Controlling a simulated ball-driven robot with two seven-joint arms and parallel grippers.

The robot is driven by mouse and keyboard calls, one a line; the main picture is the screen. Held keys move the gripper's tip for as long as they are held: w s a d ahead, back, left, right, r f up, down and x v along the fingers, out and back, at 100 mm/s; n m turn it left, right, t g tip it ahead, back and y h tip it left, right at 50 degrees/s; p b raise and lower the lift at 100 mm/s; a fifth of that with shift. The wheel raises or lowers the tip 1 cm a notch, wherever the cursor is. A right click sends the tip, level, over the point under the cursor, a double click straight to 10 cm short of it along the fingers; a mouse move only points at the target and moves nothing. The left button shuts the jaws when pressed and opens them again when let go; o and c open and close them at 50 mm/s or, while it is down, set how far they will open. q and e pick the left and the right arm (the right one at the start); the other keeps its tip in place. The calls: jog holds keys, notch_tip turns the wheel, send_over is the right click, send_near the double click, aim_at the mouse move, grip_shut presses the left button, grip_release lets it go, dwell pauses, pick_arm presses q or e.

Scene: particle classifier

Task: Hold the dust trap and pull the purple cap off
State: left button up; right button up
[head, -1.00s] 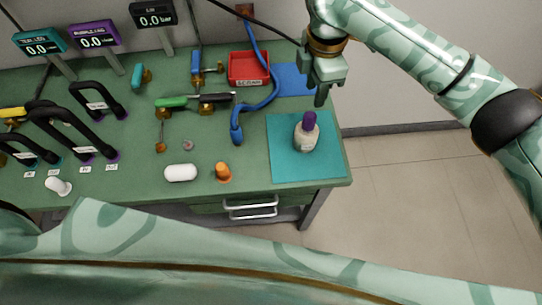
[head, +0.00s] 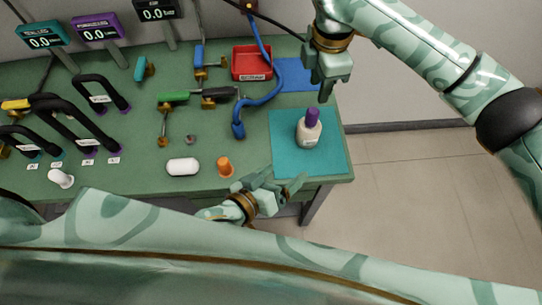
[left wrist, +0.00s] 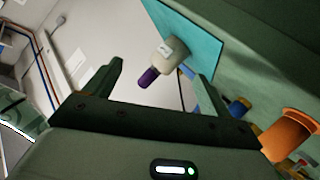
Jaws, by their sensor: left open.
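The dust trap (head: 309,132) is a pale bottle with a purple cap (head: 312,116) on top. It stands on the teal mat (head: 285,165) at the right end of the bench. In the left wrist view the dust trap (left wrist: 171,52) and its purple cap (left wrist: 148,77) show beyond and between the spread fingers, not touched. My left gripper (head: 292,185) is open and empty at the bench's front edge, below and left of the trap. My right gripper (head: 324,90) hangs above the back of the mat, apart from the trap; its finger gap is hard to see.
An orange cone-like part (head: 225,167) and a white capsule (head: 183,167) stand left of the mat. A blue hose (head: 262,100) and red tray (head: 251,64) lie behind. Black handles (head: 100,92) fill the left. The mat around the trap is clear.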

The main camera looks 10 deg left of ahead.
aim_at(309, 130)
pick_arm(q)
notch_tip(309, 130, up, 3)
jog(key=w+a+m, duration=0.2)
jog(key=w+m, duration=0.1)
jog(key=m, duration=0.3)
jog(key=shift+y, duration=0.5)
jog(key=x, duration=1.5)
jog(key=shift+w+d+f, duration=0.1)
jog(key=shift+w+f, duration=0.05)
jog(key=shift+f, duration=0.3)
jog(key=c, duration=1.6)
jog(key=shift+o, duration=0.2)
